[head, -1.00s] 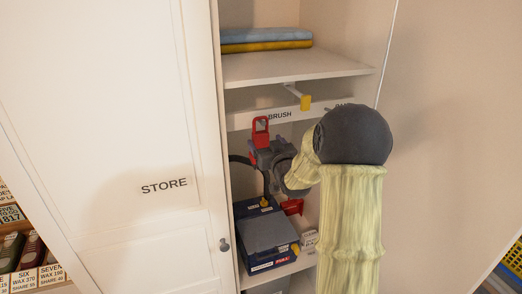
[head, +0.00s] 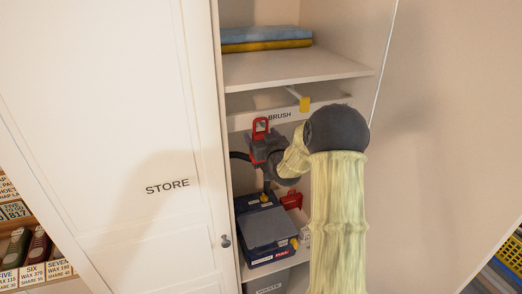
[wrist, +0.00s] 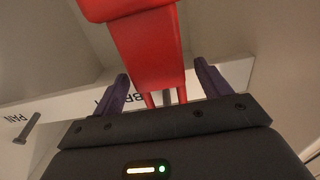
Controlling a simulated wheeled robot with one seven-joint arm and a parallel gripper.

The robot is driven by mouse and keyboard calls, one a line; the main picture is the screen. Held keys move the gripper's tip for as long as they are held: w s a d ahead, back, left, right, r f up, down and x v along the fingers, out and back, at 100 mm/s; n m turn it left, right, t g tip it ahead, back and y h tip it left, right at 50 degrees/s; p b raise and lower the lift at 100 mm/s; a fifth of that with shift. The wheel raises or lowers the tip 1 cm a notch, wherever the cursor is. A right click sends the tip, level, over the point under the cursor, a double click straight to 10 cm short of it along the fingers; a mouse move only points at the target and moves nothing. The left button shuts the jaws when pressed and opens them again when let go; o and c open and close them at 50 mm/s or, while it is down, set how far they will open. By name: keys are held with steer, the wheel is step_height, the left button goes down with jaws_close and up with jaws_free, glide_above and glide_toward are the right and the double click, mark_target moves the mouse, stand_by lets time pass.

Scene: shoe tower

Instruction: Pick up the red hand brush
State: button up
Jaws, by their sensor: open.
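The red hand brush (head: 261,125) is upright in front of the rail marked BRUSH in the open cupboard. In the wrist view its red body (wrist: 148,48) rises between the two dark fingers of my gripper (wrist: 161,70), with a gap on each side. The jaws are open, around the brush's lower part. In the head view my gripper (head: 264,148) is just below the red part, and my arm covers some of the rail. A grey peg shows between the brush's two thin red prongs in the wrist view; whether the brush rests on it I cannot tell.
A shelf (head: 290,71) with folded blue and yellow cloths is above the rail (head: 250,121). Below, a blue-and-grey box (head: 268,228) and a red item (head: 292,200) stand on a lower shelf. The STORE door (head: 120,120) borders the left side. A second peg (wrist: 27,128) is by PAN.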

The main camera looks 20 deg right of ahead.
steer(key=c, duration=1.1)
steer(key=shift+o, duration=0.2)
steer(key=shift+r+b, duration=0.75)
steer(key=shift+b, duration=0.15)
steer(key=s+b, duration=0.7)
steer(key=s, duration=1.1)
